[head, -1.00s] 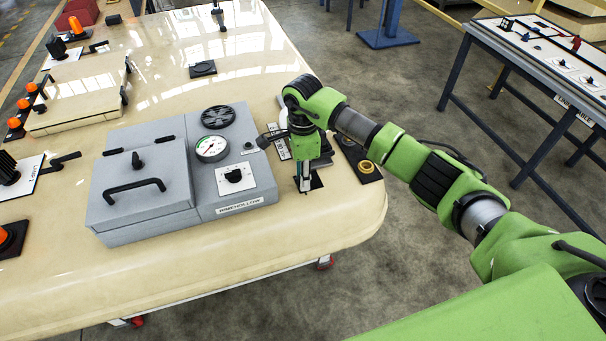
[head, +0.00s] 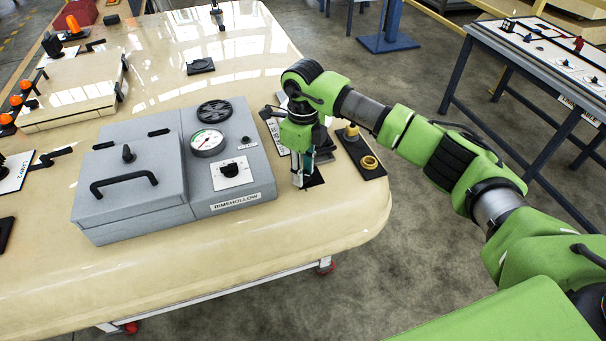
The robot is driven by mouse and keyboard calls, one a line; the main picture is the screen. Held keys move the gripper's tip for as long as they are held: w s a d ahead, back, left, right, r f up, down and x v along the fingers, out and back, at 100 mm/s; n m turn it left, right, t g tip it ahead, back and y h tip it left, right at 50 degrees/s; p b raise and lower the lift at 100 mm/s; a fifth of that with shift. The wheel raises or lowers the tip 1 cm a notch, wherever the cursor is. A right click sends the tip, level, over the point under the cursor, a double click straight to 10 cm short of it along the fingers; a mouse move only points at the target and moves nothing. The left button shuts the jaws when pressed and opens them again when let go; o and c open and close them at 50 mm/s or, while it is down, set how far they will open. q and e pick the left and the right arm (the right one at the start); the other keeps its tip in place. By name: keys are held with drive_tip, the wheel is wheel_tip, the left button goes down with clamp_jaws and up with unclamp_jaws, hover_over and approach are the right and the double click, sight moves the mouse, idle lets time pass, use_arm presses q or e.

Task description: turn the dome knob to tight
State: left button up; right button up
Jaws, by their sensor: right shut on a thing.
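My right gripper (head: 302,183) points straight down at the front right of the cream bench top. It is shut at a small black plate (head: 315,181) there. The dome knob is not clearly visible; what the fingers hold, apparently this knob on the plate, is hidden by the fingers and wrist. I cannot read a tight mark or the knob's angle. My left gripper is out of view.
A grey case (head: 150,190) with a handle, gauge (head: 207,141) and dial (head: 231,171) stands just left of the gripper. A black plate with brass parts (head: 369,163) lies close on the right. The bench front (head: 300,235) is clear.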

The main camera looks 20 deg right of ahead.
drive_tip(key=m+b, duration=0.2)
drive_tip(key=m, duration=0.4)
drive_tip(key=shift+m+b, duration=0.3)
drive_tip(key=shift+b, duration=0.1)
drive_tip(key=m+b, duration=0.1)
drive_tip(key=m, duration=0.3)
drive_tip(key=shift+m, duration=0.4)
drive_tip(key=shift+r, duration=0.1)
drive_tip(key=o, duration=1.1)
drive_tip(key=shift+r, duration=0.2)
wheel_tip(320, 180, up, 12)
drive_tip(key=shift+f, duration=0.25)
